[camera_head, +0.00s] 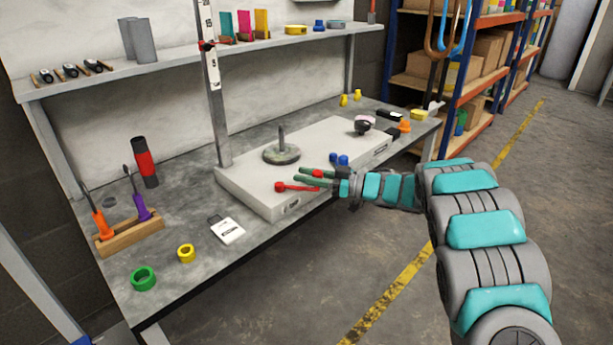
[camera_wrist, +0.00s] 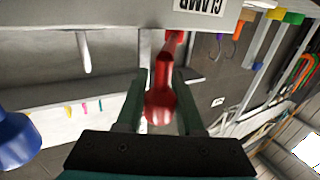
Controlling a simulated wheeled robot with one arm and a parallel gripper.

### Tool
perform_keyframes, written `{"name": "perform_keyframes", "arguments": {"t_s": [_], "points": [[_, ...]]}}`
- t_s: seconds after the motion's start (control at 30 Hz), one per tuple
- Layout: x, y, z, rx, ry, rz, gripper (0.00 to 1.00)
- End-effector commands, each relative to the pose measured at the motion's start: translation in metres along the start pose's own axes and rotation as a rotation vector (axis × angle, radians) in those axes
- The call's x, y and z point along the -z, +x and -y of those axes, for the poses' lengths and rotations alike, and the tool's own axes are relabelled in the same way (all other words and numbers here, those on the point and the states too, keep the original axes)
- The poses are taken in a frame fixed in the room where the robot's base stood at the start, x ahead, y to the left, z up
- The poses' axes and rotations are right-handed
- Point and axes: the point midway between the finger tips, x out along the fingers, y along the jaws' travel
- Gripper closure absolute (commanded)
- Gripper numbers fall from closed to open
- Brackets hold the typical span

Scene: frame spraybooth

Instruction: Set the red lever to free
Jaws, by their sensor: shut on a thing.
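The red lever (camera_head: 298,188) is on the front side of the pale grey machine base (camera_head: 250,195) on the bench. In the wrist view the lever's rounded red end (camera_wrist: 160,106) lies between my two fingers, and its arm runs up to a pivot (camera_wrist: 173,40) beside a plate reading "CLAMP" (camera_wrist: 198,5). My gripper (camera_head: 298,176) reaches in from the right and is shut on the lever. It also shows in the wrist view (camera_wrist: 159,90). Part of the lever is hidden by the fingers in the head view. I see no "free" marking.
A round disc with a post (camera_head: 281,153) and a black knob (camera_head: 362,127) stand on the base. A white card (camera_head: 227,229) and yellow ring (camera_head: 186,253) lie left.

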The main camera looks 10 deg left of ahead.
Motion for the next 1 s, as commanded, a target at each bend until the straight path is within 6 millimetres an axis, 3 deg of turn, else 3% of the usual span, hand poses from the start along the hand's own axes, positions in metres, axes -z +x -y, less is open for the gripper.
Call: {"name": "perform_keyframes", "arguments": {"t_s": [0.37,0.4,0.6,0.67,1.0], "points": [[0.0002,0.0007,-0.001,0.0,-0.002,0.0,1.0],[0.0002,0.0007,-0.0011,0.0,-0.002,0.0,0.62],[0.0004,0.0004,-0.001,0.0,-0.002,0.0,0.39],[0.0003,0.0004,-0.0009,0.0,-0.002,0.0,0.34],[0.0001,-0.0074,-0.0015,-0.001,-0.002,-0.001,0.34]]}}
